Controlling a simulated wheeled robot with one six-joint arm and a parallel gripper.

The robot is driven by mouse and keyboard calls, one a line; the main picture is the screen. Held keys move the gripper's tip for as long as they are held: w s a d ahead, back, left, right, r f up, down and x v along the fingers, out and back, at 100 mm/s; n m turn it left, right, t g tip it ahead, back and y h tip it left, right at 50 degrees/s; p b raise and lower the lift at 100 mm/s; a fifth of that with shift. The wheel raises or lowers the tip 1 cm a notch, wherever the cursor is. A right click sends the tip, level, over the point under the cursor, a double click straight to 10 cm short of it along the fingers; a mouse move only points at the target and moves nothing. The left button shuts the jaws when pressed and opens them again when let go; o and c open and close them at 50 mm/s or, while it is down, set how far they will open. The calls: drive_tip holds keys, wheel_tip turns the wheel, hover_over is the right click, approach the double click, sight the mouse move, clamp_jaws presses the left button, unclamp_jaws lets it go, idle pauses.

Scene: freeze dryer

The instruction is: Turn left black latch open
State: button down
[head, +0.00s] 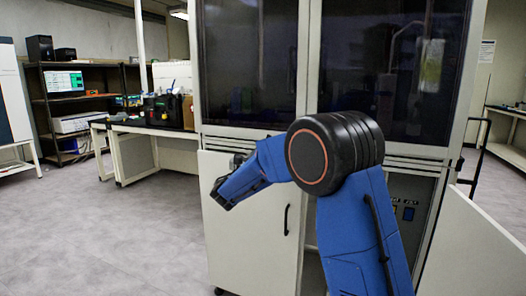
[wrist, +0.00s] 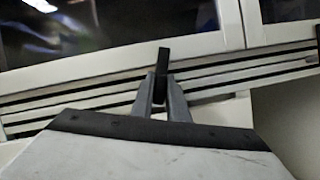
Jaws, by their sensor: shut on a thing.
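The black latch (wrist: 162,60) shows in the wrist view as a small dark upright bar in front of the slatted strip below the glass doors. My gripper (wrist: 161,88) is shut on it, one grey finger on each side of its lower part. The upper end of the latch sticks out above the fingertips. The fingers hide its lower part. In the head view my blue arm reaches to the cabinet front, and the fingertips and the latch cannot be made out there.
The freeze dryer's dark glass doors (head: 243,60) rise above the slatted strip (wrist: 230,75). Below, a white cabinet door (head: 250,245) with a black handle (head: 286,220) is on the left, and another white panel (head: 480,250) stands out at right. Open floor (head: 110,235) lies left.

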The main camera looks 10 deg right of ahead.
drive_tip(key=m+g+h, duration=0.1)
drive_tip(key=m+g, duration=0.1)
drive_tip(key=m, duration=0.3)
drive_tip(key=m+g, duration=0.1)
drive_tip(key=m, duration=0.1)
drive_tip(key=m+g, duration=0.1)
drive_tip(key=m, duration=0.1)
drive_tip(key=shift+s+f+m+h, duration=0.1)
drive_tip(key=shift+m+h, duration=0.2)
drive_tip(key=shift+m, duration=0.1)
drive_tip(key=m+g, duration=0.2)
drive_tip(key=m, duration=0.2)
drive_tip(key=shift+d, duration=0.1)
drive_tip(key=shift+f+m+g+y, duration=0.15)
drive_tip(key=shift+m+g+y, duration=0.45)
drive_tip(key=shift+m, duration=0.9)
drive_tip(key=c, duration=1.8)
unclamp_jaws()
drive_tip(key=shift+o, duration=0.2)
drive_tip(key=shift+t, duration=0.3)
